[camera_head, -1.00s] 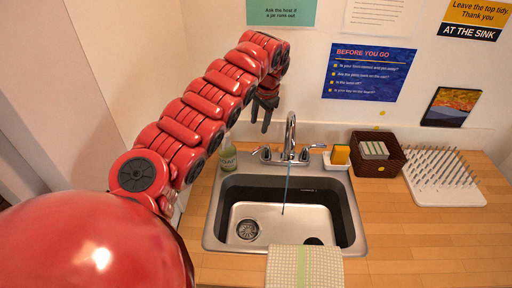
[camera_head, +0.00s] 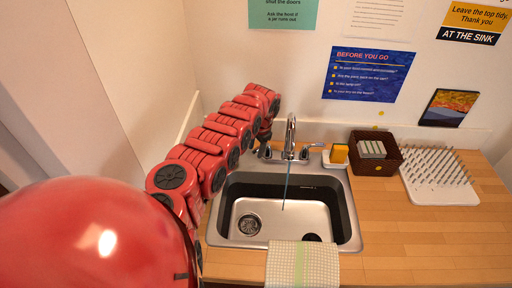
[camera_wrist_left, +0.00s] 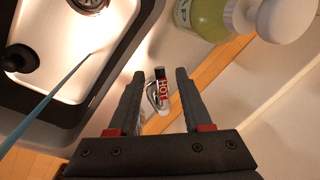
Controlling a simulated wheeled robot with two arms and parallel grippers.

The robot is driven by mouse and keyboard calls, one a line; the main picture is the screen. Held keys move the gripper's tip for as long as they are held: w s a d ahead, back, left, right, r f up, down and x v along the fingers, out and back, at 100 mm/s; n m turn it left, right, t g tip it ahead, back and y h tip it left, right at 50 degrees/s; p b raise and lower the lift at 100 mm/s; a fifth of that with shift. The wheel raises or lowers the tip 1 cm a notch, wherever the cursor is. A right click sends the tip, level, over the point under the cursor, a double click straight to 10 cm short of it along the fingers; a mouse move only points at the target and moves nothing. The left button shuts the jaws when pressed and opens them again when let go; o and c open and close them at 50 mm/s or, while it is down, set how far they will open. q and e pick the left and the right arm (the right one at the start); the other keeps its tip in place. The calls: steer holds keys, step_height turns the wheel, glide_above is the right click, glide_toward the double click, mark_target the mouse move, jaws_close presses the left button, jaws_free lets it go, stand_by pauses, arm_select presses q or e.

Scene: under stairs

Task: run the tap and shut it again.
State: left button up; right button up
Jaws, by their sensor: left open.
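The chrome tap (camera_head: 290,135) stands behind the steel sink (camera_head: 230,200), and a thin blue stream of water (camera_head: 286,185) falls from it into the basin. The stream also shows in the left wrist view (camera_wrist_left: 45,103). My left gripper (camera_head: 264,143) is at the tap's left side, partly hidden by my own arm. In the left wrist view my left gripper (camera_wrist_left: 160,95) is open, with the handle marked HOT (camera_wrist_left: 160,92) between its fingertips. I cannot tell whether the fingers touch it. The right-hand handle (camera_head: 314,146) is free. My right gripper is not in view.
A soap bottle (camera_wrist_left: 205,15) stands close to my left gripper. A sponge (camera_head: 339,153) in a white dish, a dark basket (camera_head: 385,165) and a spiked drying rack (camera_head: 440,190) stand to the right. A checked cloth (camera_head: 300,265) hangs over the front edge.

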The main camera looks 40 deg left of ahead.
arm_select(q)
jaws_close()
stand_by(1.4)
